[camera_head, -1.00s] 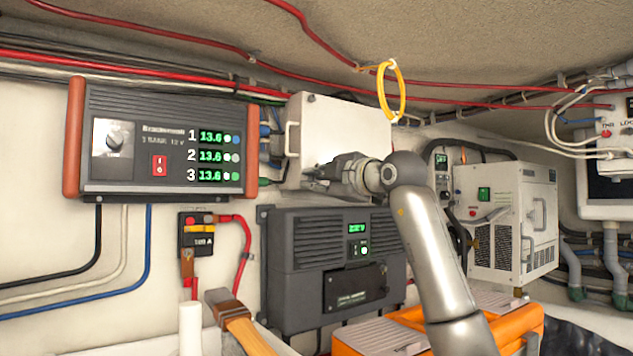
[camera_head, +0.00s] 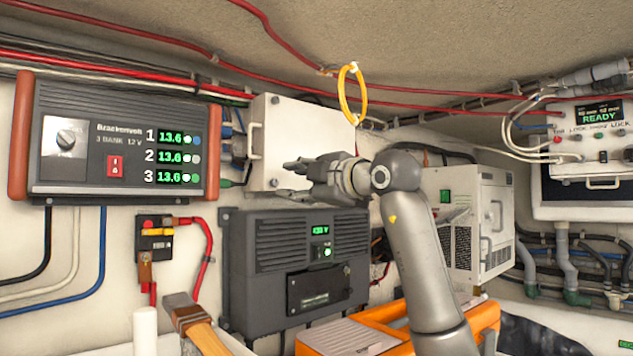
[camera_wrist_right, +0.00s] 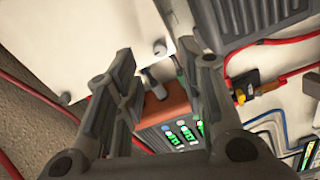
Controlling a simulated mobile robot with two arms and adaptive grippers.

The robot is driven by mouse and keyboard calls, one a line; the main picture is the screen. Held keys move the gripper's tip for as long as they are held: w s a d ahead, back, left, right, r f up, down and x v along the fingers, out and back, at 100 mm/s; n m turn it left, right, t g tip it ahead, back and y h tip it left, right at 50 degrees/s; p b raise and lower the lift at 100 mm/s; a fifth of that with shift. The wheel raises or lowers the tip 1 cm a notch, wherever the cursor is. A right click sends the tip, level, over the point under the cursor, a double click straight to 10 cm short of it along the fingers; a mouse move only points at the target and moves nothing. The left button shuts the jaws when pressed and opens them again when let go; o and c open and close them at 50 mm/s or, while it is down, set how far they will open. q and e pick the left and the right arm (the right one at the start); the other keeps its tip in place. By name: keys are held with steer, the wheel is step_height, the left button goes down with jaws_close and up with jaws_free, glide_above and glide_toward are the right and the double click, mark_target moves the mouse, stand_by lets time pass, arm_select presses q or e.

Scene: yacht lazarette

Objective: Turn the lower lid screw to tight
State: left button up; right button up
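The white box lid (camera_head: 315,128) is on the wall in the middle of the head view, with a handle (camera_head: 256,141) on its left edge. The lower lid screw (camera_head: 275,183) is a small grey knob near the lid's lower left corner. In the wrist view it appears as a pale round knob (camera_wrist_right: 158,48) beyond the fingers. My right gripper (camera_head: 288,168) is in front of the lid's lower part, close to the screw. Its fingers (camera_wrist_right: 158,82) are spread and hold nothing; the screw is apart from them. My left gripper is not in view.
The upper lid screw (camera_head: 275,100) is above the handle. A battery charger (camera_head: 115,140) is left of the lid and a dark grey unit (camera_head: 295,265) is below it. A yellow ring (camera_head: 342,95) hangs nearby. A wooden-handled tool (camera_head: 198,328) stands at the front.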

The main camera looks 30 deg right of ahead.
steer(key=s+d, duration=0.1)
steer(key=s, duration=0.5)
steer(key=shift+s, duration=0.25)
